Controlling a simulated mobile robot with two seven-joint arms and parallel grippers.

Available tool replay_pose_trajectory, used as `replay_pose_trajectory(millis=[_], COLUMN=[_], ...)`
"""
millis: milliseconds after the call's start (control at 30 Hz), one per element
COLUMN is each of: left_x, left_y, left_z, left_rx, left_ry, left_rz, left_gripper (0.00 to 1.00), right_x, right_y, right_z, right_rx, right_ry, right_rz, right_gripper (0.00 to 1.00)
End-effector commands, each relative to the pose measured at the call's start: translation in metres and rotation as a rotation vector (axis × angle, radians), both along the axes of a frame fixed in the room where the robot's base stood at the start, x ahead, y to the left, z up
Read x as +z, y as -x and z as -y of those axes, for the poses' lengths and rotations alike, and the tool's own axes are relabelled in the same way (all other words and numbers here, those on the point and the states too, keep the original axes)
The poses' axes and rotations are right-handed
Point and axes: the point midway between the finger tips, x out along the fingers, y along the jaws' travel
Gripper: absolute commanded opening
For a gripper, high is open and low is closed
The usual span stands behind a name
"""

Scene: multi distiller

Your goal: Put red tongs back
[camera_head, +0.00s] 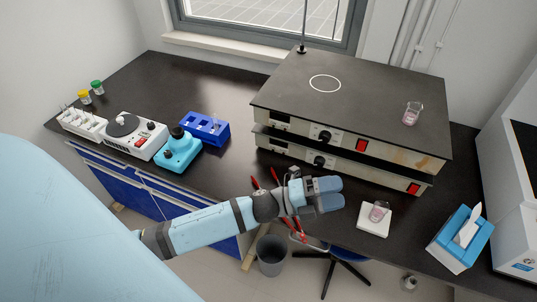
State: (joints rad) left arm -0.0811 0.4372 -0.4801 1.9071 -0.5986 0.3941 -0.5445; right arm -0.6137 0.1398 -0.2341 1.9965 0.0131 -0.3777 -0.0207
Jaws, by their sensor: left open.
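The red tongs (302,233) lie at the front edge of the black bench, below the stacked hotplates. My left wrist crosses over them and hides their middle; thin red parts show above and below it. My left gripper (332,193) is open and points right, just right of the tongs. Nothing shows between its fingers, and the tongs are not in its grasp. My right gripper is not in view.
Two stacked hotplates (290,93) stand behind the gripper, with a small beaker (412,113) on top. Another beaker (379,211) sits on a white pad (374,227) to the right. A tissue box (460,240) is further right. A blue rack (205,128) and a stirrer (135,136) stand left.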

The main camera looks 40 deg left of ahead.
Motion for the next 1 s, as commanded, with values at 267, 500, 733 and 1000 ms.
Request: replay_pose_trajectory(millis=[267,500,733,1000], left_x=[-0.137,-0.196,-0.200,-0.178], left_y=[0.074,0.143,0.149,0.149], left_z=[-0.055,-0.069,-0.069,-0.070], left_rx=[0.470,0.674,0.691,0.691], left_ry=[0.666,0.945,0.968,0.965], left_rz=[-1.037,-1.447,-1.480,-1.476], left_gripper=[0.60,0.60,0.60,0.60], right_x=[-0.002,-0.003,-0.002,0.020], right_y=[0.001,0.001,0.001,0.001], right_z=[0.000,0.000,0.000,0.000], right_rx=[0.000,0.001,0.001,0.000], right_ry=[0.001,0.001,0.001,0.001], right_rz=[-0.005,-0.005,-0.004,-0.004], right_gripper=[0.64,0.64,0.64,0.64])
